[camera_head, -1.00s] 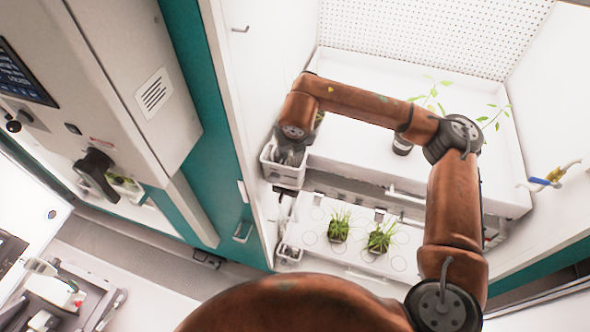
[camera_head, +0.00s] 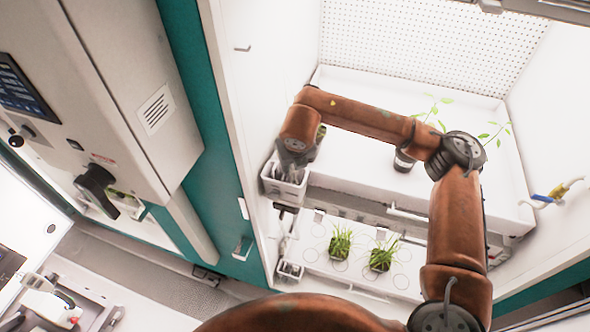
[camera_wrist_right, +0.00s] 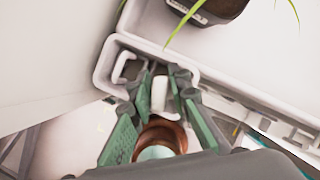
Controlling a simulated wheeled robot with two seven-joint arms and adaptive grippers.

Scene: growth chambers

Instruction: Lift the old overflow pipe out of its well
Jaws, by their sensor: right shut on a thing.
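My right gripper (camera_wrist_right: 163,100) shows in the wrist view with its green-padded fingers on either side of a pale pipe (camera_wrist_right: 159,92). It is shut on this pipe. A brown ring with a pale centre shows between the fingers, closer to the camera; I cannot tell whether it is part of the pipe. Beyond the fingertips is the white box-like well (camera_wrist_right: 104,68). In the head view the well (camera_head: 284,190) stands at the left end of the white shelf, and my right gripper (camera_head: 296,158) is at its top. The pipe's lower end is hidden. My left gripper is not in view.
Two grassy plants (camera_head: 340,243) sit in a white tray (camera_head: 318,262) below and right of the well. Potted seedlings (camera_head: 404,160) stand on the upper shelf behind my arm. The chamber's side wall is close left of the well. A blue-and-yellow valve (camera_head: 556,192) is at right.

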